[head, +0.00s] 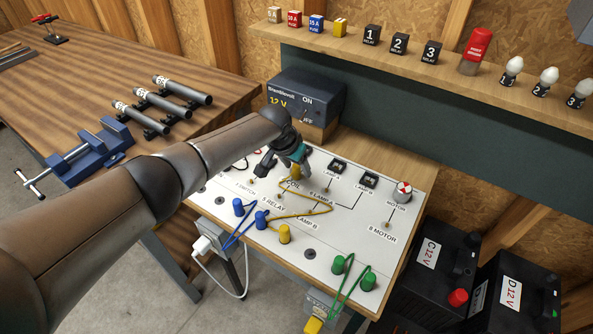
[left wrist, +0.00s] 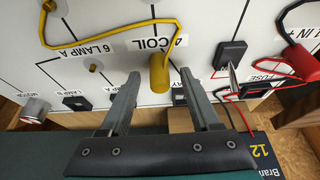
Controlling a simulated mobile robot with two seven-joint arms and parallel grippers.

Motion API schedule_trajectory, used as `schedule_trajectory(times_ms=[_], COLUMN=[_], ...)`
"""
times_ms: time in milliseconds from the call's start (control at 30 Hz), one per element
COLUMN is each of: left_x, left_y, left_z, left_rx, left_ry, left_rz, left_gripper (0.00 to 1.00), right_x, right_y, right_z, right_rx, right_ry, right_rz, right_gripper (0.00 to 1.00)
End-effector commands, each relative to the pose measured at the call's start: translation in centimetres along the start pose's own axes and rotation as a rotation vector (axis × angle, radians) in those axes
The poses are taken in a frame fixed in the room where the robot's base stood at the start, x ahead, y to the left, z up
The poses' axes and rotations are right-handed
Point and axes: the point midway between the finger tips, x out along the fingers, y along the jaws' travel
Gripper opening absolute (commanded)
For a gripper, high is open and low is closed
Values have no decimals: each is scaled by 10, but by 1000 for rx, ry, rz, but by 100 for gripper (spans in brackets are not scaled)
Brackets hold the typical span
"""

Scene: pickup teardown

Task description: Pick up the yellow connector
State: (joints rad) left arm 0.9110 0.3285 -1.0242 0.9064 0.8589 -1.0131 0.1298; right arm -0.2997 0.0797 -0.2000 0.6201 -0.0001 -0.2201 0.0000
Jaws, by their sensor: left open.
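A yellow connector (left wrist: 159,73) stands in the white panel beside the COIL label, with a yellow wire running from it. In the head view it shows (head: 295,171) just below my left gripper (head: 283,163). The left gripper is open. In the left wrist view, its fingers point at the panel, one to each side of the connector, with gaps between. I cannot tell how far apart in depth they are. A second yellow connector (head: 284,234) stands near the panel's front edge. My right gripper is not in view.
Blue connectors (head: 238,207) and green connectors (head: 338,264) stand along the panel's front. A red connector (left wrist: 305,65) and a black switch (left wrist: 229,54) are near the gripper. A dark 12 V supply box (head: 305,97) stands behind the panel. Loose wires cross the panel (head: 330,240).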

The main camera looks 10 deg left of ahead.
Motion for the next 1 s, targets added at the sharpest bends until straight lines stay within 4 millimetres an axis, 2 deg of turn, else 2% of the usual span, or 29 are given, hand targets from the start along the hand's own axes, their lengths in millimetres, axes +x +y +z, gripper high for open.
schedule_trajectory(times_ms=[67,633,1000], left_x=[0,0,0], left_y=[0,0,0], left_z=[0,0,0], left_rx=[0,-1,-1], left_ry=[0,0,-1], left_rz=[0,0,0], left_gripper=[64,0,0], right_x=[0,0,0], right_y=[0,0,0], right_z=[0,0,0], right_rx=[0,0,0], right_ry=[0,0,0], right_rz=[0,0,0], right_gripper=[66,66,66])
